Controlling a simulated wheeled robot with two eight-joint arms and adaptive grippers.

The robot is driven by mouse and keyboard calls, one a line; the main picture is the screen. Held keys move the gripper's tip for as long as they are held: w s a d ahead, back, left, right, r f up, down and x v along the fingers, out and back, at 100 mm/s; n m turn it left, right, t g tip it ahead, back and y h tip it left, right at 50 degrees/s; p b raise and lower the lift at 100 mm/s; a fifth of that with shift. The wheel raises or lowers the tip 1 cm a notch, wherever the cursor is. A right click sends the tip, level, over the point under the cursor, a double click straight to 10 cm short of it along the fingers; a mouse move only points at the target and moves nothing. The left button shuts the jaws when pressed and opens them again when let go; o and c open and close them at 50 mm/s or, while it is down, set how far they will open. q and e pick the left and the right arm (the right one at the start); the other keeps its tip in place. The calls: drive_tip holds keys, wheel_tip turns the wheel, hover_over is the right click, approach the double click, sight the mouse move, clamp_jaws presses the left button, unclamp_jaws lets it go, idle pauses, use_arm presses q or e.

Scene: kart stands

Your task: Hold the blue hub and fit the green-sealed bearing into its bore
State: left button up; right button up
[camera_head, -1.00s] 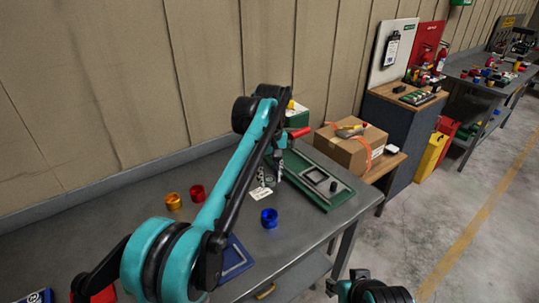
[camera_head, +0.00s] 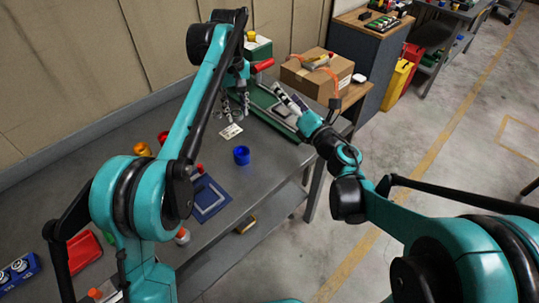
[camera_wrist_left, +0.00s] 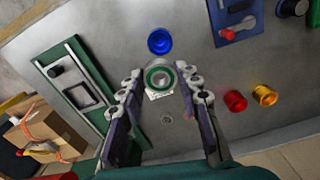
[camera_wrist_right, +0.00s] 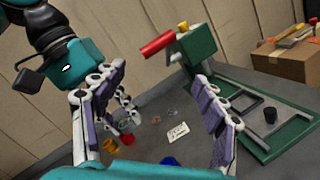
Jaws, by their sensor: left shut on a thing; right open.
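The blue hub (camera_head: 241,155) stands upright on the grey bench with its bore facing up; it also shows in the left wrist view (camera_wrist_left: 160,41) and at the bottom of the right wrist view (camera_wrist_right: 170,161). My left gripper (camera_head: 236,106) is above the bench, behind the hub. In the left wrist view its fingertips (camera_wrist_left: 161,76) are shut on the green-sealed bearing (camera_wrist_left: 158,78), apart from the hub. My right gripper (camera_head: 288,100) is open and empty above the green fixture's side of the bench, right of the left gripper. The bearing is too small to make out in the head view.
A red hub (camera_head: 163,137) and a gold hub (camera_head: 142,149) stand to the left. A white card (camera_head: 230,132) lies below the left gripper. The green press (camera_wrist_right: 200,50) with its red handle stands at the back.

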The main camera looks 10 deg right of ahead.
drive_tip(key=a+f+n+g+y, duration=0.4)
drive_tip(key=f+n+g, duration=0.1)
drive_tip(key=f+n, duration=0.4)
drive_tip(key=n+g, duration=0.4)
drive_tip(key=n, duration=0.2)
approach(240, 152)
drive_tip(key=shift+s+d+r, duration=0.25)
drive_tip(key=shift+d+r, duration=0.25)
drive_tip(key=shift+d, duration=0.05)
drive_tip(key=shift+s+d+r, duration=0.25)
drive_tip(key=shift+d+r, duration=0.2)
drive_tip(key=shift+d, duration=0.05)
drive_tip(key=shift+a+f, duration=0.15)
drive_tip(key=shift+f, duration=0.15)
drive_tip(key=x, duration=1.1)
drive_tip(key=shift+a+f, duration=0.25)
drive_tip(key=shift+f, duration=0.1)
drive_tip(key=c, duration=1.6)
drive_tip(key=shift+o, duration=0.2)
